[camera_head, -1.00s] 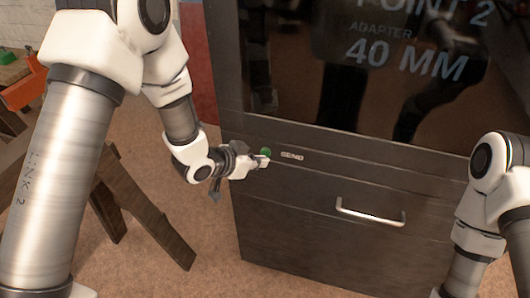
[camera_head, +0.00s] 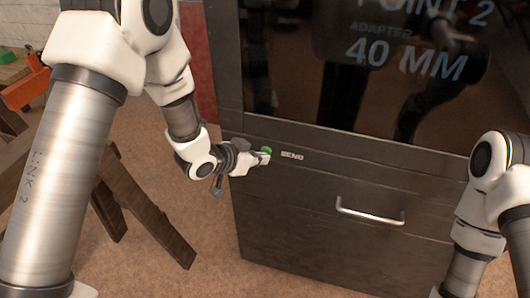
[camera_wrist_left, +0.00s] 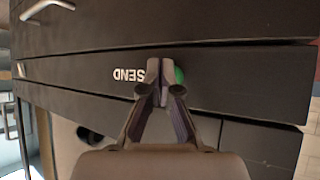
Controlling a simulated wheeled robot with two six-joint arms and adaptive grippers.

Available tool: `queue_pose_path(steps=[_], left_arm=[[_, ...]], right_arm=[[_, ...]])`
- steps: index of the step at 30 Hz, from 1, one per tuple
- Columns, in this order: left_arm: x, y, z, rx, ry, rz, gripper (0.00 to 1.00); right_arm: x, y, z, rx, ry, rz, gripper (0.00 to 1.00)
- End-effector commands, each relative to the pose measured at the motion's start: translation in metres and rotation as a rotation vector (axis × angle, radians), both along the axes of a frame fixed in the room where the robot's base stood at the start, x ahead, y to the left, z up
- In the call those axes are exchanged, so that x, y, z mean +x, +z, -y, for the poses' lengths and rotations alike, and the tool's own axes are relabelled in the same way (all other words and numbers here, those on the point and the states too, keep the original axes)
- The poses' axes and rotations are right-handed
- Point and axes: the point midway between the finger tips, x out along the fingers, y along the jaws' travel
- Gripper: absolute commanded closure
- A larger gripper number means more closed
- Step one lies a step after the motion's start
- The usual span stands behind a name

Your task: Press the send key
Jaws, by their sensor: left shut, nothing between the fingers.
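The send key is a round green button (camera_head: 266,149) on the dark cabinet front, just left of the white SEND label (camera_head: 292,155). My left gripper (camera_head: 262,158) is shut and empty, with its fingertips at the key and covering its lower part in the head view. In the left wrist view, the closed fingertips (camera_wrist_left: 160,68) overlap the green key (camera_wrist_left: 179,76), which shows at their right, and the SEND label (camera_wrist_left: 128,75) shows at their left. I cannot tell whether the fingertips touch the key. My right gripper is out of view.
The cabinet (camera_head: 300,220) has a drawer with a metal handle (camera_head: 370,212) below and right of the key. A dark screen (camera_head: 390,70) above it reads "40 MM". A wooden trestle (camera_head: 140,215) stands on the floor at left.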

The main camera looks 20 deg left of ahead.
Motion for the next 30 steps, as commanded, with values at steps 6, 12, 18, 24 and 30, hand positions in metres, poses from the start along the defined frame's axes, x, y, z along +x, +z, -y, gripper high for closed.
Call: queue_pose_path(steps=[6, 12, 18, 24, 30], left_arm=[[0.003, 0.0, 0.0, -0.001, 0.0, 0.001, 1.0], [0.003, 0.0, 0.0, -0.001, 0.0, 0.001, 1.0], [0.001, 0.0, 0.0, -0.001, 0.0, 0.001, 1.0], [-0.01, -0.001, 0.0, -0.001, 0.001, -0.001, 1.0], [-0.016, 0.0, -0.001, 0.0, 0.001, 0.001, 1.0]], right_arm=[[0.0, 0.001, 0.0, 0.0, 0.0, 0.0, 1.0], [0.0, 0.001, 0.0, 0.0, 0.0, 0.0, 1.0], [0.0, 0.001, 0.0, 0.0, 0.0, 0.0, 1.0], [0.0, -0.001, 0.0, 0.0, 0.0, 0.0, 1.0], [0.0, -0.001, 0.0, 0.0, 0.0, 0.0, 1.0]])
